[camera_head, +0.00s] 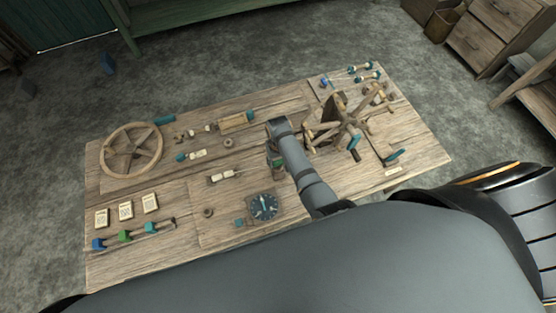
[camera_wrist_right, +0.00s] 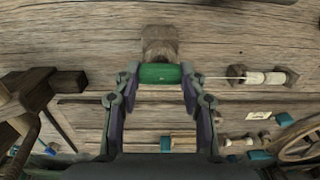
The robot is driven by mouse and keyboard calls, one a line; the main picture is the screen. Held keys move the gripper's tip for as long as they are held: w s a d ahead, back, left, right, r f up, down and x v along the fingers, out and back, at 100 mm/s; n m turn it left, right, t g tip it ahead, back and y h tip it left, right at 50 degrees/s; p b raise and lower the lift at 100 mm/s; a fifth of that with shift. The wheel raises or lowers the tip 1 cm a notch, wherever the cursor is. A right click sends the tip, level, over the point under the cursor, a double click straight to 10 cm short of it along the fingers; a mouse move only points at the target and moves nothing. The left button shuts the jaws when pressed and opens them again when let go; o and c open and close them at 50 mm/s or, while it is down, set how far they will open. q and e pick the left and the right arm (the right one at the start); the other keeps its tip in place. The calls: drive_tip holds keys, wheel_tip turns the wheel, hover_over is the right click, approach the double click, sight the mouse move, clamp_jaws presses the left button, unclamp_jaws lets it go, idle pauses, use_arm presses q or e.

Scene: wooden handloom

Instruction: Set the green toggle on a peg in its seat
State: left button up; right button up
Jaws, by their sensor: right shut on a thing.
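The green toggle (camera_wrist_right: 160,73) is a short green cylinder lying crosswise between the fingertips of my right gripper (camera_wrist_right: 160,76) in the right wrist view. The gripper is shut on it, one finger at each end. A wooden block (camera_wrist_right: 160,40), perhaps the seat with its peg, is just beyond the toggle; whether they touch cannot be told. In the head view my right gripper (camera_head: 277,164) is low over the table, mostly hidden by my arm. My left gripper is not in view.
The wooden table (camera_head: 180,210) holds a spoked wheel (camera_head: 132,149) at the left, a wooden reel frame (camera_head: 345,120) close right of my arm, and a dark dial (camera_head: 264,206) near the front. Coloured-handled tools (camera_head: 124,236) lie front left.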

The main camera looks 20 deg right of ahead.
drive_tip(key=shift+a+f, duration=0.1)
drive_tip(key=shift+f, duration=0.7)
drive_tip(key=o, duration=0.8)
